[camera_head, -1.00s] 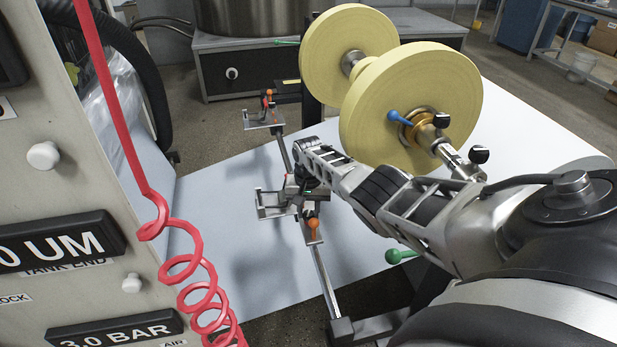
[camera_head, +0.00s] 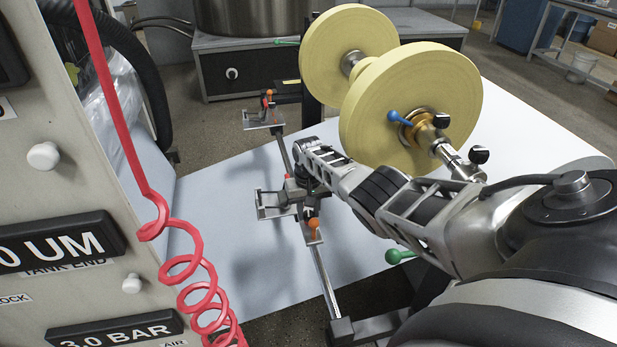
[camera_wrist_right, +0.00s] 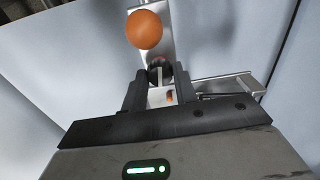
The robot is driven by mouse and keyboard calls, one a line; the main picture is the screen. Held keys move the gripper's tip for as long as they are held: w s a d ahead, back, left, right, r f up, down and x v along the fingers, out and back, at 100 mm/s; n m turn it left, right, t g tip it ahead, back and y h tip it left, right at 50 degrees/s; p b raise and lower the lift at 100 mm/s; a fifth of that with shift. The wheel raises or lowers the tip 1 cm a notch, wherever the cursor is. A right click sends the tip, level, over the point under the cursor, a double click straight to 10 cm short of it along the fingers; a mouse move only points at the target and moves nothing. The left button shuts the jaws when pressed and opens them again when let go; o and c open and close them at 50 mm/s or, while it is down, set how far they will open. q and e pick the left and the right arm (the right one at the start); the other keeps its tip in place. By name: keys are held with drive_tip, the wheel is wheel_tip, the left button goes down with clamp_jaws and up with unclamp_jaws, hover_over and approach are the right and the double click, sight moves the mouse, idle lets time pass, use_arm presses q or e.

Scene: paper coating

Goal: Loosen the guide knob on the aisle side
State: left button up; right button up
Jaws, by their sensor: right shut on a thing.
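My right gripper (camera_head: 299,190) reaches down to the near edge guide on the slanted rail over the white web. In the right wrist view its two dark fingers (camera_wrist_right: 159,88) are closed on a small dark round knob (camera_wrist_right: 159,65), one finger on each side. An orange ball-ended lever (camera_wrist_right: 144,30) stands just beyond the knob; it also shows below the gripper in the head view (camera_head: 314,225). The guide's metal plate (camera_head: 272,211) sticks out to the left. In the head view the gripper mostly hides the knob. My left gripper is not in view.
A second guide with an orange lever (camera_head: 268,95) sits farther along the rail (camera_head: 323,275). A coiled red hose (camera_head: 190,265) hangs before the control panel (camera_head: 65,180) at left.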

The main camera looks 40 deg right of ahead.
sight(309, 213)
drive_tip(key=o, duration=0.7)
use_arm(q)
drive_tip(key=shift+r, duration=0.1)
